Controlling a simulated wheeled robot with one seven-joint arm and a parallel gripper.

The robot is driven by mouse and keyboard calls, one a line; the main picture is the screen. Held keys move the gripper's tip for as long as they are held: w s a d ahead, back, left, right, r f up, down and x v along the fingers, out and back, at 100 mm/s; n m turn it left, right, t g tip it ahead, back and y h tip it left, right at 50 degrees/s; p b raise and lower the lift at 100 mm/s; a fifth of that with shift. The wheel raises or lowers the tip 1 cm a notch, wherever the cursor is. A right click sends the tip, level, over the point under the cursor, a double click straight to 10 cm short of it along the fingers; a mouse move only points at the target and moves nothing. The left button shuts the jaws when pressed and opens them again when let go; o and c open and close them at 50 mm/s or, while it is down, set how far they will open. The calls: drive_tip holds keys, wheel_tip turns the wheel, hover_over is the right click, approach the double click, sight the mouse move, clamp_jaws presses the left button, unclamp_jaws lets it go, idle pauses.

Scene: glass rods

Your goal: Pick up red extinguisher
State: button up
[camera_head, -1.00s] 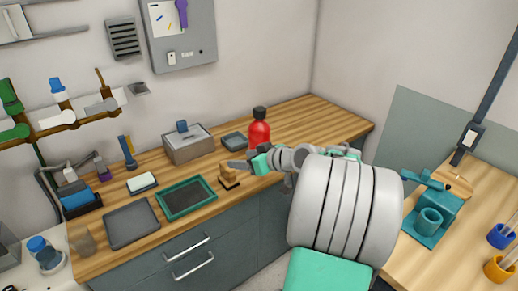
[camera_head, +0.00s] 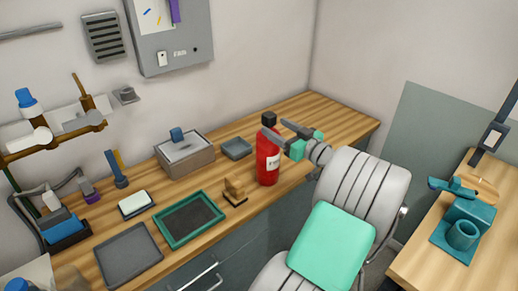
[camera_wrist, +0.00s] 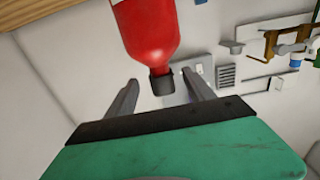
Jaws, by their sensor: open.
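The red extinguisher (camera_head: 268,160), with a black cap and a pale label, stands upright on the wooden counter. My gripper (camera_head: 276,130) is open, with its two grey fingers at the height of the extinguisher's neck and cap. In the wrist view the extinguisher (camera_wrist: 150,40) appears upside down, its black cap near the gap between the open fingers (camera_wrist: 160,95). I cannot tell whether a finger touches it. The extinguisher's base is in clear view in the head view.
A small wooden block stand (camera_head: 235,190), a green-rimmed tray (camera_head: 165,238), a dark dish (camera_head: 237,148) and a grey box (camera_head: 187,160) are left of the extinguisher. A teal device (camera_head: 462,225) stands on the right counter.

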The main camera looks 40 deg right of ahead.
sight(262, 118)
drive_tip(key=w+p, duration=0.2)
drive_tip(key=w, duration=0.5)
drive_tip(key=shift+w+a, duration=0.15)
drive_tip(key=shift+w, duration=0.05)
drive_tip(key=shift+c, duration=0.4)
clamp_jaws()
idle(0.5)
drive_tip(key=shift+r, duration=0.15)
